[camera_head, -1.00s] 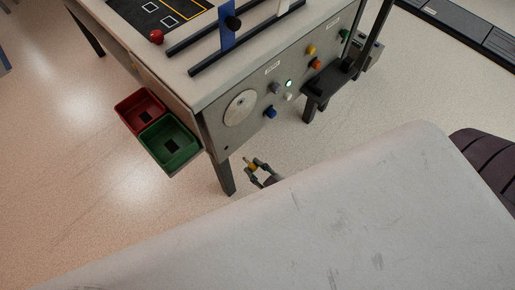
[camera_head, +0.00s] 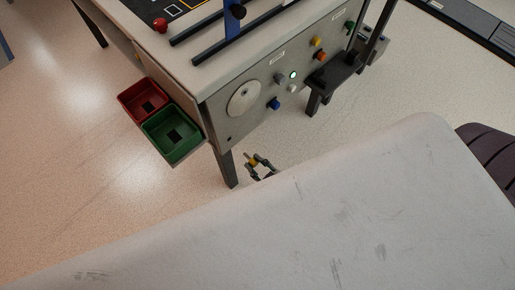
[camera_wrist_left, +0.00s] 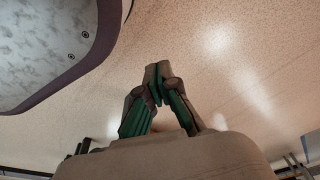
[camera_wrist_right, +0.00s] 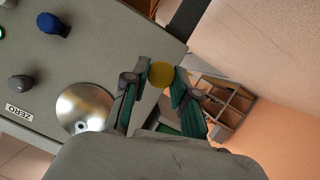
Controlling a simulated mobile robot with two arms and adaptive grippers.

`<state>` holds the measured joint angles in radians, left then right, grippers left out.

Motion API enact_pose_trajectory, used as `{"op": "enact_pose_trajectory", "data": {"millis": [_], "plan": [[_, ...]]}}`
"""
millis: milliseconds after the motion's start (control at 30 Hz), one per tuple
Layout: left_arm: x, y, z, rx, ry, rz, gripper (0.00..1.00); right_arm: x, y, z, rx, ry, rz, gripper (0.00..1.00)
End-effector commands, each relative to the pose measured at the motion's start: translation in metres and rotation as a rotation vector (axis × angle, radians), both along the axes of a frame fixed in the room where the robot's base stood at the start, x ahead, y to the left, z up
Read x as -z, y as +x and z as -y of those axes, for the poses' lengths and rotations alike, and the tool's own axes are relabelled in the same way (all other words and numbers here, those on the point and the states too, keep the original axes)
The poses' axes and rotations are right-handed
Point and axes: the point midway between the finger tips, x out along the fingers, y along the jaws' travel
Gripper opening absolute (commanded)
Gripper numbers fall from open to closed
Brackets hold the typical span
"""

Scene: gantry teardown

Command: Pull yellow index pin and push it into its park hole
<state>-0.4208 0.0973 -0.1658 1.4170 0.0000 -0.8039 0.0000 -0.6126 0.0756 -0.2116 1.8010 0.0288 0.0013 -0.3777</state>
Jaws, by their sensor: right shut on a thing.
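The yellow index pin (camera_head: 252,161) is held between the fingertips of my right gripper (camera_head: 256,163), clear of the panel and just right of the bench leg. In the right wrist view the pin's round yellow head (camera_wrist_right: 161,74) sits between the fingertips. The grey front panel (camera_head: 213,125) carries a pale metal disc (camera_head: 244,98), which also shows in the right wrist view (camera_wrist_right: 85,108). A small dark hole (camera_head: 229,139) is low on the panel, below the disc; I cannot tell if it is the park hole. My left gripper (camera_wrist_left: 158,76) is shut and appears empty over floor.
A red bin (camera_head: 143,99) and a green bin (camera_head: 172,134) hang at the bench's left side. Blue (camera_head: 274,103), grey (camera_head: 279,78), yellow (camera_head: 316,41) and orange (camera_head: 320,56) knobs stick out of the panel. A dark bracket (camera_head: 330,77) juts out at right.

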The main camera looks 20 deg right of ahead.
Motion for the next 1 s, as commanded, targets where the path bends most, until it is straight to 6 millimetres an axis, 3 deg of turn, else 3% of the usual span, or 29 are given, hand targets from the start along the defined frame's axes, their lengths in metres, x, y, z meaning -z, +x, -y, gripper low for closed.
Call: {"op": "enact_pose_trajectory", "data": {"millis": [433,1000], "plan": [[0.01,-0.008,-0.001,0.002,0.002,-0.007,0.0,-0.001,0.041,-0.015,0.0,0.002,0.003,0.0],[0.011,-0.01,-0.002,0.003,0.001,-0.007,0.0,-0.001,0.049,-0.018,0.001,0.001,0.002,0.0]]}}
